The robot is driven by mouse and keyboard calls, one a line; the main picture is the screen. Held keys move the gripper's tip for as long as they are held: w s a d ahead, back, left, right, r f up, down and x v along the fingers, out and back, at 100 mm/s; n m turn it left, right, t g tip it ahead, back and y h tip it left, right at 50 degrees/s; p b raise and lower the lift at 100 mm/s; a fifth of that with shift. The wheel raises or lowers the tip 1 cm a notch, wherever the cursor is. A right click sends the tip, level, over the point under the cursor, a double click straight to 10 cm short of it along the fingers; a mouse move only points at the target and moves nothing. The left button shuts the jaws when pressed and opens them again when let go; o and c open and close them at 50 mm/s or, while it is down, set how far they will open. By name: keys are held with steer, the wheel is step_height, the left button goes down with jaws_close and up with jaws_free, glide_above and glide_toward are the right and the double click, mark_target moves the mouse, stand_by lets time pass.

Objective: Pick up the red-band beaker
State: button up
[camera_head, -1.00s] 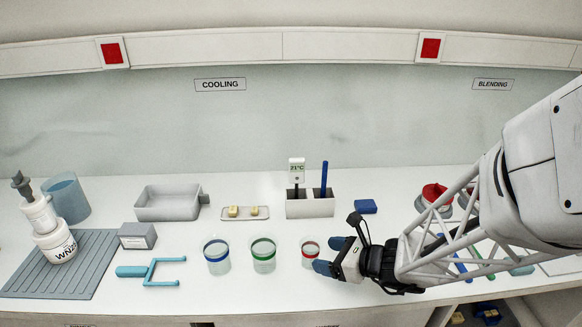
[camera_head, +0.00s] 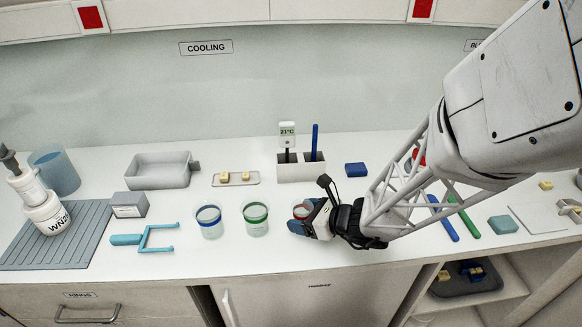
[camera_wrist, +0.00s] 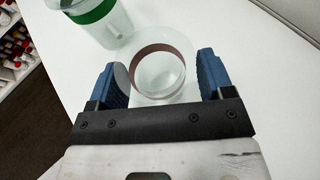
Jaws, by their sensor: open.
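The red-band beaker (camera_wrist: 160,72) stands upright on the white counter, a clear cup with a dark reddish band. In the wrist view it sits between the two blue fingers of my gripper (camera_wrist: 162,78), with a gap on at least the right side; contact on the left I cannot tell. The fingers are open around it. In the head view my gripper (camera_head: 304,224) covers most of the beaker, and only part of its red rim (camera_head: 301,211) shows.
The green-band beaker (camera_head: 256,218) stands just left of my gripper, with the blue-band beaker (camera_head: 209,221) beyond it. A teal fork-like tool (camera_head: 150,239) lies farther left. A grey holder (camera_head: 300,168) and a blue block (camera_head: 355,170) stand behind. The counter's front edge is close.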

mark_target(296, 204)
stand_by(0.4)
steer(key=c, duration=1)
steer(key=shift+r, duration=0.75)
step_height(296, 204, up, 2)
steer(key=shift+r, duration=0.1)
steer(key=s+d+r, duration=0.1)
steer(key=s+d, duration=0.2)
steer(key=s, duration=1.2)
steer(key=shift+s+r, duration=0.15)
steer(key=shift+s, duration=0.2)
